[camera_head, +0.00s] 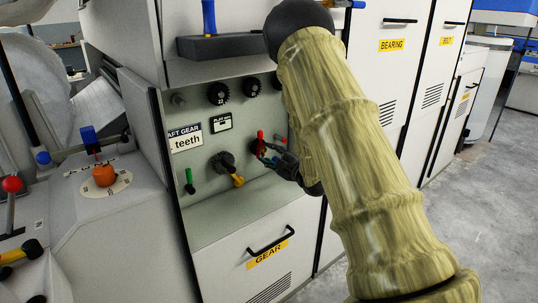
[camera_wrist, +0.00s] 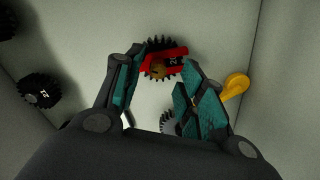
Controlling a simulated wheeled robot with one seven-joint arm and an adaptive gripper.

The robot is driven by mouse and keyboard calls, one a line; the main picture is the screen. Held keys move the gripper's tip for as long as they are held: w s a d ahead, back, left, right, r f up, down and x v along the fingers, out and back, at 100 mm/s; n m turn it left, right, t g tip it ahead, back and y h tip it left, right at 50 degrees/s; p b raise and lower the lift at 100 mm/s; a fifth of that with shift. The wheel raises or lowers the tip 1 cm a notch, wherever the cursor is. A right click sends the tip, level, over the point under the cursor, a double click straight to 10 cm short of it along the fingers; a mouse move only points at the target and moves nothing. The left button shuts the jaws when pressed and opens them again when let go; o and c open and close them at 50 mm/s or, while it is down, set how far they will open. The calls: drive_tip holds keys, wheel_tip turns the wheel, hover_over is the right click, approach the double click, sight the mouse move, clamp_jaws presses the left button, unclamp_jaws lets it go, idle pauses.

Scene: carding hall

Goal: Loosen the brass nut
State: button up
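A small round brass-coloured piece, seemingly the brass nut (camera_wrist: 158,71), shows at the middle of a dark toothed gear (camera_wrist: 151,45) in the wrist view. A red part (camera_wrist: 178,52) lies across the gear's face beside it; a red handle (camera_head: 261,138) also shows in the head view. My gripper (camera_wrist: 160,58) is open, with its teal-padded fingers either side of the gear and nothing between them that I can see held. In the head view my gripper (camera_head: 273,157) is at the panel, by the red handle, and hides the nut.
The recessed panel (camera_head: 212,150) has a yellow-handled lever (camera_head: 238,180) and a green handle (camera_head: 189,182). Black gears (camera_head: 218,93) hang at its top under a grey shelf (camera_head: 225,46). In the wrist view the yellow handle (camera_wrist: 236,84) is close right of my gripper; a grey gear (camera_wrist: 168,122) is below.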

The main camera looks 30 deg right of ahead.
drive_tip(key=s, duration=1.1)
drive_tip(key=shift+d, duration=0.45)
drive_tip(key=shift+w+a, duration=0.1)
